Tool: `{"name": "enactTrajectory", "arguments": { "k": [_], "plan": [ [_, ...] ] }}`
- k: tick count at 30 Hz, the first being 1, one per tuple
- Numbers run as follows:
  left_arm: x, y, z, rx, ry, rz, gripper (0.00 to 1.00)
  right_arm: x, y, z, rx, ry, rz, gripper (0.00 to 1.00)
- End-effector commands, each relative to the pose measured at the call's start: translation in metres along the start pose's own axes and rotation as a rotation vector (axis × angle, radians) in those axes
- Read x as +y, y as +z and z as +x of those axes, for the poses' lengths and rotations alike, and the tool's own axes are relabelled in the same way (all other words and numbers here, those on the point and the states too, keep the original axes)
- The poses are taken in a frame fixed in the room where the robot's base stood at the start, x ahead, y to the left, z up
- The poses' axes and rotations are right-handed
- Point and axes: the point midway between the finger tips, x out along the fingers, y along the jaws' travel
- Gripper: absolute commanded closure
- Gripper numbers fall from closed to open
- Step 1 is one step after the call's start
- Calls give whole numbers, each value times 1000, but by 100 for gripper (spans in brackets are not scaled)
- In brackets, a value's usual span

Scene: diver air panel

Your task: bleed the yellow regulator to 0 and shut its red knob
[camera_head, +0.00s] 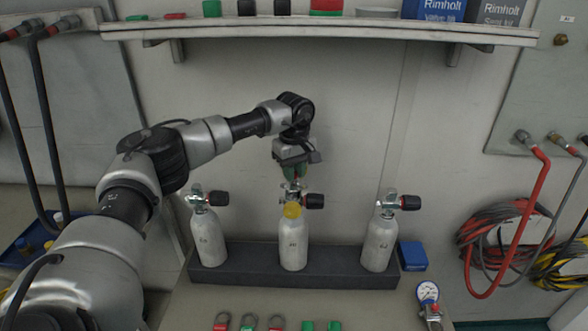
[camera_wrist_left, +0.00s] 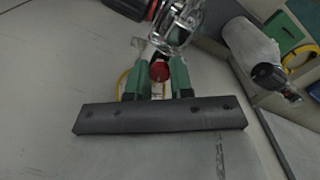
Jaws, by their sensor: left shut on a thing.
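The yellow regulator (camera_head: 292,210) sits at the neck of the middle of three grey cylinders (camera_head: 293,245). My left gripper (camera_head: 293,176) comes down from above onto the valve top of this cylinder. In the left wrist view its green fingers (camera_wrist_left: 162,75) are shut on a small red knob (camera_wrist_left: 159,71). A yellow rim (camera_wrist_left: 123,86) shows partly behind the fingers, and a shiny metal fitting (camera_wrist_left: 178,25) is just beyond them. The regulator's reading is not visible. My right gripper is not in view.
Cylinders to the left (camera_head: 208,240) and right (camera_head: 379,243) stand in the same dark base (camera_head: 300,279), with black valve knobs. A blue box (camera_head: 412,256) is beside it. A gauge (camera_head: 428,292) and several small fittings lie in front. A shelf (camera_head: 320,31) runs above.

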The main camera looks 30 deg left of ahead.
Motion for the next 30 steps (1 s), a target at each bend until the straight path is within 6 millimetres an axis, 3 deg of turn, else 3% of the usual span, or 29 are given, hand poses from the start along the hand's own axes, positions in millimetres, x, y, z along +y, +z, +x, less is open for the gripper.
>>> {"name": "enactTrajectory", "arguments": {
  "k": [30],
  "plan": [
    [1,0,-2,-2,2,-956,100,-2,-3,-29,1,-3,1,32]
  ]
}}
